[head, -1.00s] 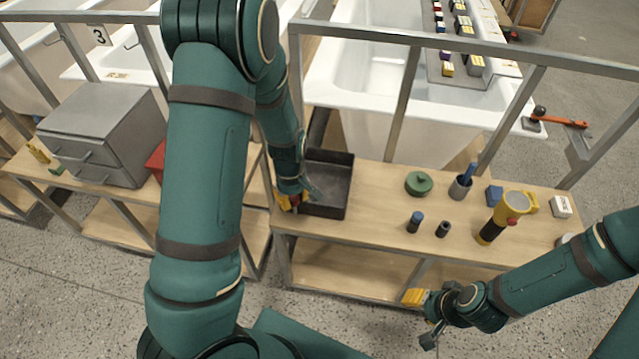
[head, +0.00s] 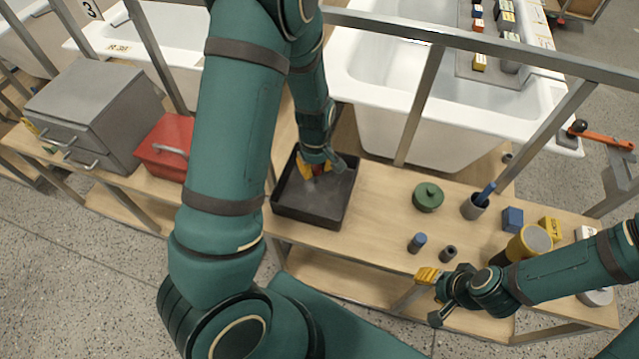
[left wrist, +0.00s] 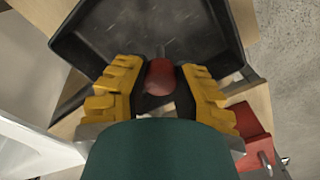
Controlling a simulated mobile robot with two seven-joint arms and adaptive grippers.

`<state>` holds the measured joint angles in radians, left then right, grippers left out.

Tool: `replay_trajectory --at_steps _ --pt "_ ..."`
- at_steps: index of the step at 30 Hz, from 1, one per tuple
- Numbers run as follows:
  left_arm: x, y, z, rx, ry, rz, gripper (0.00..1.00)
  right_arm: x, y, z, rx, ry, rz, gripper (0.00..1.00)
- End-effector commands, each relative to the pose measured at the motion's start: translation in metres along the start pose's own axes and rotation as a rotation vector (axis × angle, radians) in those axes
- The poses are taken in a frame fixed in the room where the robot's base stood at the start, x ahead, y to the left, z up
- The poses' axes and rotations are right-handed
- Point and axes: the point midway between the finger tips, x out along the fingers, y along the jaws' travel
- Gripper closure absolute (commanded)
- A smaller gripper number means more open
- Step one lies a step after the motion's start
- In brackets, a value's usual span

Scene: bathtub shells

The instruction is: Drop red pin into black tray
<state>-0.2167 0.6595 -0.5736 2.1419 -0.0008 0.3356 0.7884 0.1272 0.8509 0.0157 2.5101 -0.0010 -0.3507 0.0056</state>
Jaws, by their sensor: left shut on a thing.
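The red pin (left wrist: 160,76) is held between the yellow fingers of my left gripper (left wrist: 158,88), seen in the left wrist view. In the head view the left gripper (head: 314,171) is over the black tray (head: 307,217), with only a little red showing between its fingers. The tray is an open square box on the wooden bench; its floor (left wrist: 160,22) shows beyond the pin in the left wrist view. I cannot tell how high the pin is above the floor. My right gripper (head: 428,275) is by the bench's front edge, its finger gap unclear.
A red box (head: 165,148) and grey drawer cabinet (head: 97,112) stand left of the tray. Right of it are a green lidded pot (head: 428,197), a blue-topped cylinder (head: 417,242) and a grey cup (head: 474,207). Metal rails (head: 440,35) run behind the bench.

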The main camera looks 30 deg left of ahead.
Motion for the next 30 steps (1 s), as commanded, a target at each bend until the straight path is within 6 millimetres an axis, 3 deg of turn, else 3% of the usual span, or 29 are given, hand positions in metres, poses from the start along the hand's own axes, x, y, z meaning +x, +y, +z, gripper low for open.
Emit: replay_trajectory --at_steps 12,23,24,25,26,30 --pt "0.048 0.0 0.0 0.0 0.0 0.0 1.0 0.043 0.016 -0.002 -0.004 0.012 0.0 0.53" --pt "0.05 0.0 0.0 0.0 0.0 0.0 1.0 0.045 0.017 -0.003 -0.005 0.016 0.001 0.53" --pt "0.05 0.0 0.0 0.0 0.0 0.0 0.6 0.045 0.017 -0.003 -0.005 0.017 0.001 0.53" --pt "0.05 0.0 0.0 0.0 0.0 0.0 0.5 0.045 0.017 -0.003 -0.004 0.016 0.0 0.53" --pt "0.05 0.0 0.0 0.0 0.0 0.0 0.44 0.045 0.017 -0.003 -0.005 0.017 0.0 0.53" --pt "0.05 0.0 0.0 0.0 0.0 0.0 0.44 0.045 0.017 -0.003 -0.004 0.017 0.001 0.53"
